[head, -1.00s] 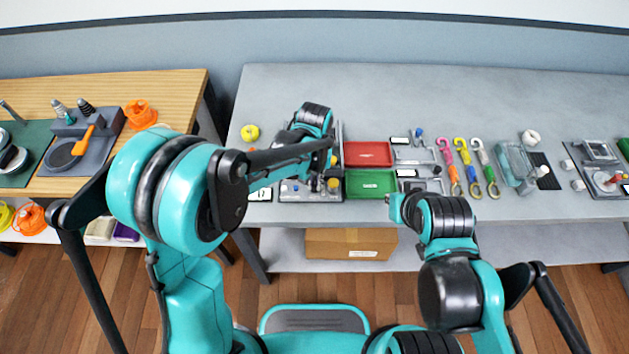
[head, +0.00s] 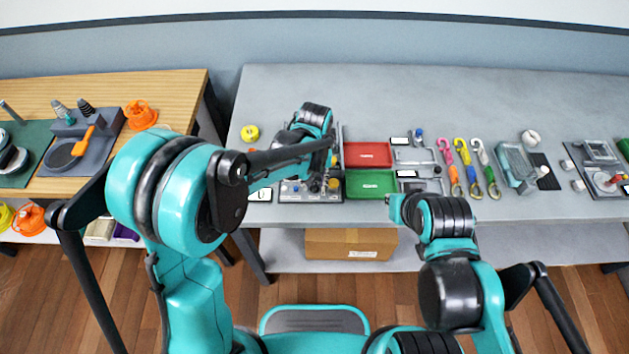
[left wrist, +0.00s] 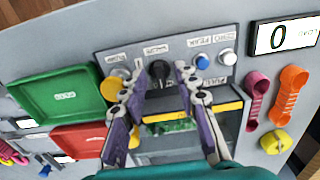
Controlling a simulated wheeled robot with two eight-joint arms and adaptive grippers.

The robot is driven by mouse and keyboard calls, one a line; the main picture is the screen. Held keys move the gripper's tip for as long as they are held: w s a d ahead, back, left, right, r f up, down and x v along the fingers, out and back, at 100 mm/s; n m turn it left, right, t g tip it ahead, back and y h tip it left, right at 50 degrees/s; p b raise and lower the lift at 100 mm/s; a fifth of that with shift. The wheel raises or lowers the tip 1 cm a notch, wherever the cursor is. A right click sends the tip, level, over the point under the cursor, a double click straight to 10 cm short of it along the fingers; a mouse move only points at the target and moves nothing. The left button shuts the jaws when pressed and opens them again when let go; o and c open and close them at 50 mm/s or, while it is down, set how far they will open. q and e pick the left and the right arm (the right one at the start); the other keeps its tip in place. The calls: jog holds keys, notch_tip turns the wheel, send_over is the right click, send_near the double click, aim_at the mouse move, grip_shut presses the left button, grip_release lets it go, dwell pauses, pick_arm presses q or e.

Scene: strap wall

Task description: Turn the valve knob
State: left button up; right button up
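The valve knob (left wrist: 160,73) is a black knob on a grey panel (left wrist: 122,57) with several small labels, seen in the left wrist view. My left gripper (left wrist: 159,70) has its two purple fingers apart, one on each side of the knob near the tips. A small gap seems to show beside the knob; contact cannot be made out. In the head view the panel (head: 297,192) is partly covered by my left arm, and the fingers are hard to see. My right arm hangs in front of the table edge; its fingers do not show.
A yellow button (left wrist: 110,89), a blue knob (left wrist: 202,61) and a white knob (left wrist: 228,59) sit close by on the panel. A display (left wrist: 284,35) reads 0. A red tray (head: 367,154) and a green tray (head: 371,184) stand right of the panel.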

aim_at(314, 184)
pick_arm(q)
notch_tip(314, 184, up, 12)
dwell(0.6)
dwell(0.4)
jog(key=s+a+t, duration=0.3)
jog(key=s+a, duration=0.3)
jog(key=a, duration=0.3)
jog(key=s+a+r+t, duration=0.1)
jog(key=s+a+t, duration=0.3)
jog(key=s+a, duration=0.3)
jog(key=shift+a+r, duration=0.2)
jog(key=shift+a, duration=0.7)
jog(key=shift+s, duration=0.1)
